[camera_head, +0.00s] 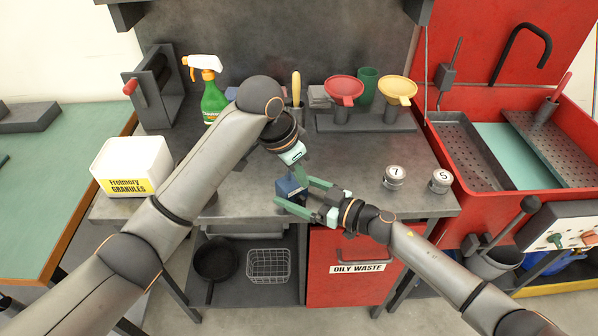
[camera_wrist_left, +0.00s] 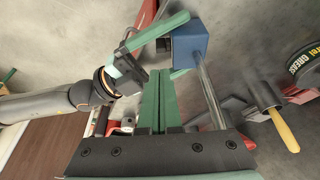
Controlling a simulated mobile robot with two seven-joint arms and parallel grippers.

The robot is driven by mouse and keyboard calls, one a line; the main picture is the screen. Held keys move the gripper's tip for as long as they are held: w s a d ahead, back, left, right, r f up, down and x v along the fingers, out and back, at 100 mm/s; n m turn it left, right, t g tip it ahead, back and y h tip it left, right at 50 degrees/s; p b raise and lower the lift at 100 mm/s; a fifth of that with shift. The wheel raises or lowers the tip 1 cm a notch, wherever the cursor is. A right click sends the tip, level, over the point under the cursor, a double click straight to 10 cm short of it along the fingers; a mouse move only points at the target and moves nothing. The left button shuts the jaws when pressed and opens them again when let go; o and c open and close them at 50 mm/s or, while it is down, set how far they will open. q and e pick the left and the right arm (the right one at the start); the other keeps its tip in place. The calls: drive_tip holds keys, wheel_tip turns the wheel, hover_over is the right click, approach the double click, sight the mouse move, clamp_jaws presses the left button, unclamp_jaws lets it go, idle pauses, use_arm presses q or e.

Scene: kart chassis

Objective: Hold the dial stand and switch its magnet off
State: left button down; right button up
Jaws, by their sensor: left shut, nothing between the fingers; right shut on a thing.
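The dial stand's dark blue base (camera_head: 290,187) sits near the front edge of the grey bench. In the left wrist view the blue base (camera_wrist_left: 189,45) shows with its metal post (camera_wrist_left: 211,95). My right gripper (camera_head: 294,194) is shut on the base, its green fingers on either side of it. My left gripper (camera_wrist_left: 160,76) is shut and empty, its fingertips close to the base and beside the post. In the head view the left gripper (camera_head: 299,174) is just behind the base.
A black grease tin (camera_wrist_left: 306,66) and a yellow-handled tool (camera_wrist_left: 283,130) are near the post. Weights marked 7 (camera_head: 395,177) and 5 (camera_head: 440,180) stand to the right. A white granules tub (camera_head: 131,160) and green spray bottle (camera_head: 213,100) stand left. The bench between base and weights is clear.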

sight(302, 199)
use_arm(q)
drive_tip(key=x, duration=0.6)
drive_tip(key=shift+d+f, duration=0.1)
drive_tip(key=shift+f, duration=0.05)
drive_tip(key=shift+s+a+h, duration=0.2)
drive_tip(key=shift+a+h, duration=0.15)
drive_tip(key=shift+h, duration=0.05)
drive_tip(key=shift+s+a+f+t+h, duration=0.1)
drive_tip(key=shift+s+a+t+h, duration=0.2)
drive_tip(key=shift+t+h, duration=0.2)
drive_tip(key=t+h, duration=0.2)
drive_tip(key=a+h, duration=0.1)
drive_tip(key=shift+s+f+t+h, duration=0.15)
drive_tip(key=shift+s+t+h, duration=0.1)
drive_tip(key=shift+t+h, duration=0.15)
drive_tip(key=shift+a, duration=0.1)
